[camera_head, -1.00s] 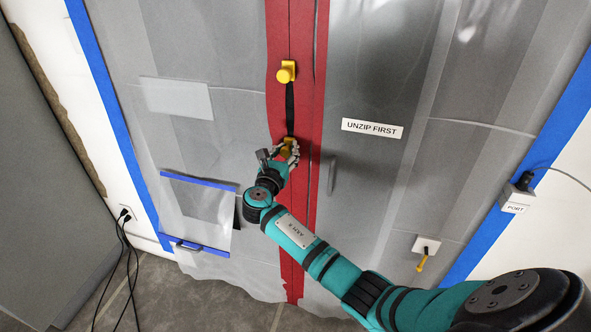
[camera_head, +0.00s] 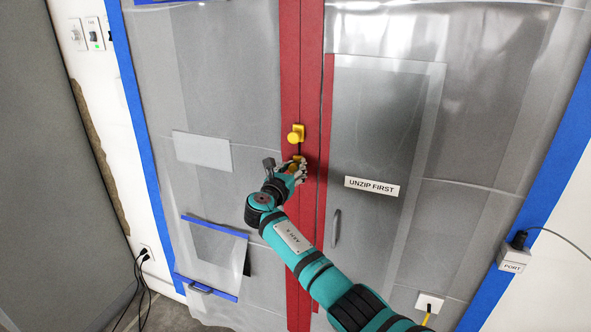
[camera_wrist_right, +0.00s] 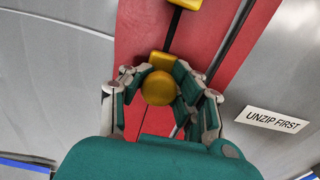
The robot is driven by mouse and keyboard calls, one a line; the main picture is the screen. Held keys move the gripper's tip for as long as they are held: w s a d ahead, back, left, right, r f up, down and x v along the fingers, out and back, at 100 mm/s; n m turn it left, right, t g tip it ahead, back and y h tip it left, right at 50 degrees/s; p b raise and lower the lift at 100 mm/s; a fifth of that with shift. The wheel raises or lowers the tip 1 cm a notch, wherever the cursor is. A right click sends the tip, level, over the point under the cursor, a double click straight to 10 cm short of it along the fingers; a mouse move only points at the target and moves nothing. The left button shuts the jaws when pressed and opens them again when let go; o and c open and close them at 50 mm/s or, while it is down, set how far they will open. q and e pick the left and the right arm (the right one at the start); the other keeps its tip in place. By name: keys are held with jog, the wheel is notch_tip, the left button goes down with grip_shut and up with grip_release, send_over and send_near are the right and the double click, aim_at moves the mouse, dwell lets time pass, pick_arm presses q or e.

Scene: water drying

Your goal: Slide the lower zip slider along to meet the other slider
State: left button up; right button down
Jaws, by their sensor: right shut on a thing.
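The lower zip slider (camera_wrist_right: 160,86) is yellow with a round knob. It sits on the red zip strip (camera_head: 291,230) of a translucent plastic sheet. My right gripper (camera_head: 294,167) is shut on this knob, with teal and grey fingers on both sides of it in the right wrist view. The fingers hide much of the slider in the head view. The other slider (camera_head: 297,134), also yellow with a knob, is just above; its lower edge (camera_wrist_right: 186,4) shows in the right wrist view. A short dark gap (camera_wrist_right: 174,30) separates the two sliders. My left gripper is not in view.
An "UNZIP FIRST" label (camera_head: 372,187) and a grey handle (camera_head: 335,229) are right of the strip. A pale panel (camera_head: 202,151) and a blue-taped pocket (camera_head: 214,246) are left. A port box (camera_head: 514,257) is at far right.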

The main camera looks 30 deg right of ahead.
jog(key=c, duration=1.4)
grip_release()
jog(key=shift+a, duration=0.15)
jog(key=shift+c, duration=0.2)
jog(key=o, duration=0.5)
jog(key=shift+s+a+r, duration=0.25)
jog(key=shift+c, duration=0.2)
jog(key=shift+d+f, duration=0.1)
jog(key=shift+f, duration=0.05)
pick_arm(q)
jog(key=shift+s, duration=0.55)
pick_arm(e)
jog(key=v, duration=1.2)
